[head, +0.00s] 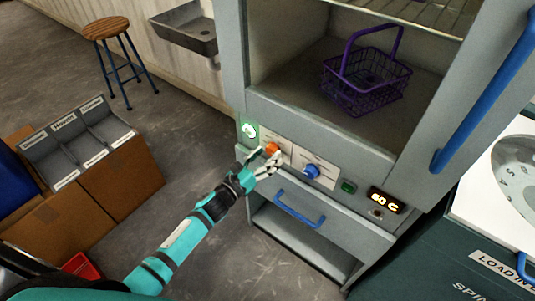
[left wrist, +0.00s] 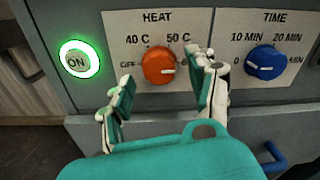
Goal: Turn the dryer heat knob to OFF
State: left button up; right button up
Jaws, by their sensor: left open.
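The dryer's orange heat knob (left wrist: 159,65) sits on the panel under the word HEAT, with OFF, 40 C and 50 C marks in sight. Its white pointer line points to the right, away from OFF. A finger hides the mark on that side. The knob also shows in the head view (head: 272,149). My left gripper (left wrist: 158,78) is open, with one finger on each side of the knob; I cannot tell if they touch it. In the head view the left gripper (head: 266,164) reaches the panel from the lower left. My right gripper is not in view.
A blue time knob (left wrist: 265,62) is right of the heat knob, and a lit green ON button (left wrist: 79,61) is left. The display (head: 385,201) reads 60 C. A blue drawer handle (head: 300,210) sits below. A purple basket (head: 366,82) stands in the dryer.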

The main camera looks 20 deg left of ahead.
pick_arm(q)
jog(key=shift+w+d, duration=0.2)
jog(key=shift+w, duration=0.25)
jog(key=shift+c, duration=0.2)
jog(key=c, duration=1.1)
